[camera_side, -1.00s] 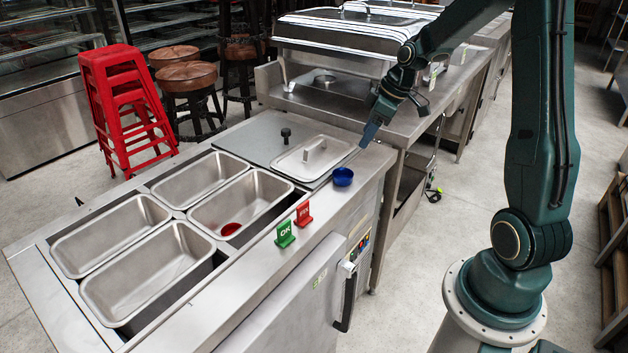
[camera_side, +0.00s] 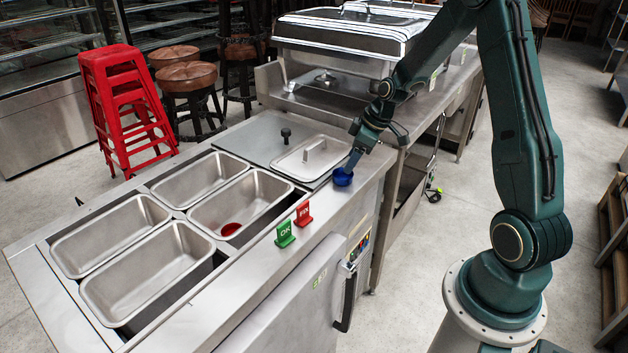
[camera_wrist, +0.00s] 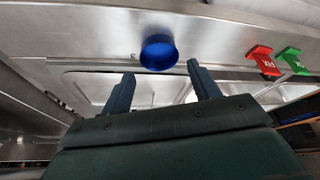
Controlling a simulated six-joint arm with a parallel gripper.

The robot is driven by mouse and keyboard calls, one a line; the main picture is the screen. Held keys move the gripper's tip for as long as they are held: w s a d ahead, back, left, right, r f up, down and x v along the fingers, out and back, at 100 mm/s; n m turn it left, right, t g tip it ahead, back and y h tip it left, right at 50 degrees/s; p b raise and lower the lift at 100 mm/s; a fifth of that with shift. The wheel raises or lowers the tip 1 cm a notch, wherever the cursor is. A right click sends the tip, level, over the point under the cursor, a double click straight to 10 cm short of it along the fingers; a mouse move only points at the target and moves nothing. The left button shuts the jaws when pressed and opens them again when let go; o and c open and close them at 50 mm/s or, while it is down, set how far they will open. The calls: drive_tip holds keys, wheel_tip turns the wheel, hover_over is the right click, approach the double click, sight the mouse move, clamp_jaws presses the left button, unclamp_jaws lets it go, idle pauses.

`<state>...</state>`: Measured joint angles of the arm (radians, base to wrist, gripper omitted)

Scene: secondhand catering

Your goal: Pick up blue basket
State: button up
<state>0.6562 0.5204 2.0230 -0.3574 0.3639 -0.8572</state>
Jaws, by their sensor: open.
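I cannot tell whether a finger touches the rim.
A red sign (camera_side: 303,213) and a green OK sign (camera_side: 285,234) stand on the counter's front strip, left of the basket. Several steel pans sit left, one with a red round thing (camera_side: 230,229) in it.

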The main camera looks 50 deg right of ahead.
sight(343, 177)
drive_tip(key=shift+x, duration=2.6)
drive_tip(key=shift+c, duration=0.4)
drive_tip(key=c, duration=0.7)
